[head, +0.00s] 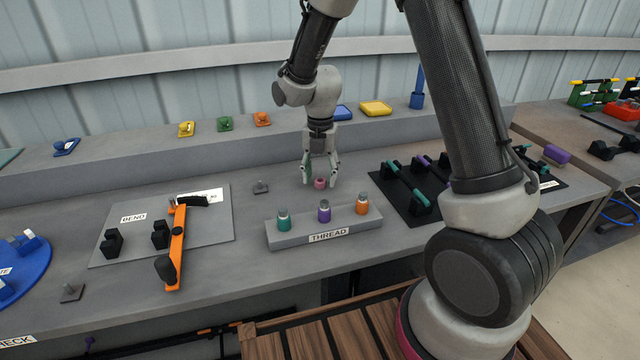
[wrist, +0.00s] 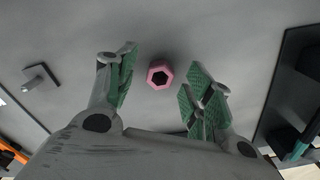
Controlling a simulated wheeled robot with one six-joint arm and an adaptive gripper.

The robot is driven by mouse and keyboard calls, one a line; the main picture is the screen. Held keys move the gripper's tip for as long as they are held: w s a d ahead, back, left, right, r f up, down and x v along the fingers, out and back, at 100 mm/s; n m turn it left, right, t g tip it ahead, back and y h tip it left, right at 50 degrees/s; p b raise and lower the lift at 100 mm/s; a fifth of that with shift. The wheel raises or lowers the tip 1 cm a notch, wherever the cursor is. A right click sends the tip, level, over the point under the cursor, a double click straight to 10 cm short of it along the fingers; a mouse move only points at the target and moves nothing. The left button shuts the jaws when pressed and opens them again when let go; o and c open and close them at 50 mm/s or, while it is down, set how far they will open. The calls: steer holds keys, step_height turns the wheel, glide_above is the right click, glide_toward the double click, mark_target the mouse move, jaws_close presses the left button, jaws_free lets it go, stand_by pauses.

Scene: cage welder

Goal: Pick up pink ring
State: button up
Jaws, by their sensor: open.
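The pink ring (head: 319,183) lies flat on the grey bench, behind the THREAD block. In the wrist view the pink ring (wrist: 160,74) shows a hexagonal outline with a dark hole. My gripper (head: 320,181) points down over it with its fingers spread. In the wrist view my gripper (wrist: 160,85) is open, with green-padded fingers to the left and right of the ring. No finger visibly touches the ring, and the gap between the fingers is empty apart from it.
A small grey peg plate (head: 261,187) is to the left. The bench around the ring is clear.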

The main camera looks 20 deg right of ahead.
steer(key=shift+f, duration=0.5)
steer(key=shift+c, duration=0.2)
steer(key=c, duration=1)
steer(key=shift+o, duration=0.2)
step_height(320, 180, up, 10)
